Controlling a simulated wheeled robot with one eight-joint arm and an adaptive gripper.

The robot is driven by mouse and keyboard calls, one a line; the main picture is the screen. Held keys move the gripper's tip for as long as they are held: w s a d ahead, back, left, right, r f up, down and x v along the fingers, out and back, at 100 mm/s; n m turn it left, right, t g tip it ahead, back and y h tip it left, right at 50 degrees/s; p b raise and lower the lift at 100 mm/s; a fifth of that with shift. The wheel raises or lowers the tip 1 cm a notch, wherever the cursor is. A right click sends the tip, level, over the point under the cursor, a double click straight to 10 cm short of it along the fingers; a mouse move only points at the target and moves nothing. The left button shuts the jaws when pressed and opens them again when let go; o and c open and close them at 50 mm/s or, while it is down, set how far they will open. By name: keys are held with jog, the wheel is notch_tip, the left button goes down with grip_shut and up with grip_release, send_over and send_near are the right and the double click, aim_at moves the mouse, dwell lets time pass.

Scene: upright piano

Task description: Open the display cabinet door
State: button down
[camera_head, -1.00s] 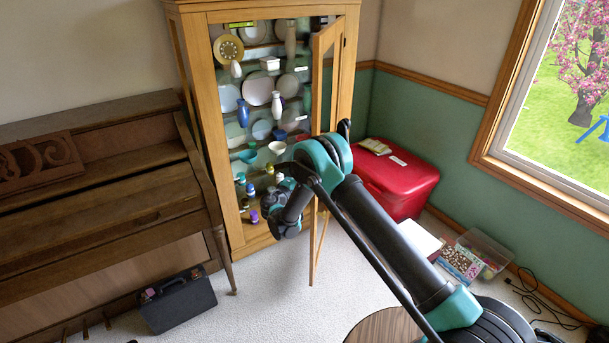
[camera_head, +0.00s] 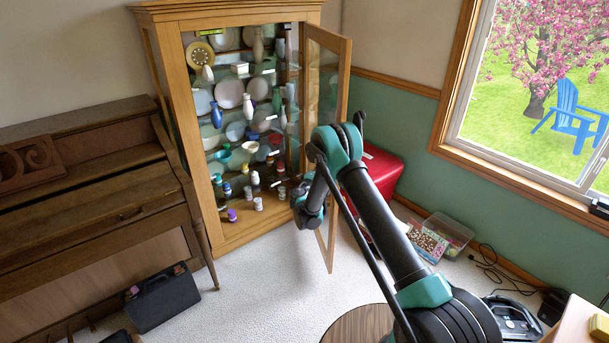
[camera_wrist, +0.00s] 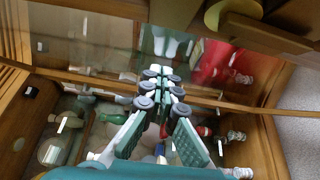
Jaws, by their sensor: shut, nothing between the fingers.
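The display cabinet (camera_head: 230,235) is a tall wooden case with glass panels. Its door (camera_head: 343,85), a wooden frame around glass, stands wide open, swung out to the right from the cabinet's right side. My gripper (camera_head: 304,213) is in front of the cabinet's lower right opening, on the inner side of the door; my arm hides part of the door. In the wrist view my gripper (camera_wrist: 160,88) is shut and empty, its fingertips close to a wooden frame strip (camera_wrist: 235,103). I cannot tell whether they touch it.
Shelves inside hold plates, vases (camera_head: 216,115) and small jars (camera_head: 232,215) close to my gripper. A dark piano (camera_head: 100,215) and black case (camera_head: 163,300) stand left. A red box (camera_head: 382,170) and clear bin (camera_head: 445,235) are right.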

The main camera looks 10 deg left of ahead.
jog(key=w+d, duration=0.3)
jog(key=d, duration=0.4)
jog(key=w+d, duration=0.4)
jog(key=d, duration=0.4)
jog(key=shift+w+d, duration=0.15)
jog(key=shift+d, duration=0.05)
jog(key=shift+a, duration=0.1)
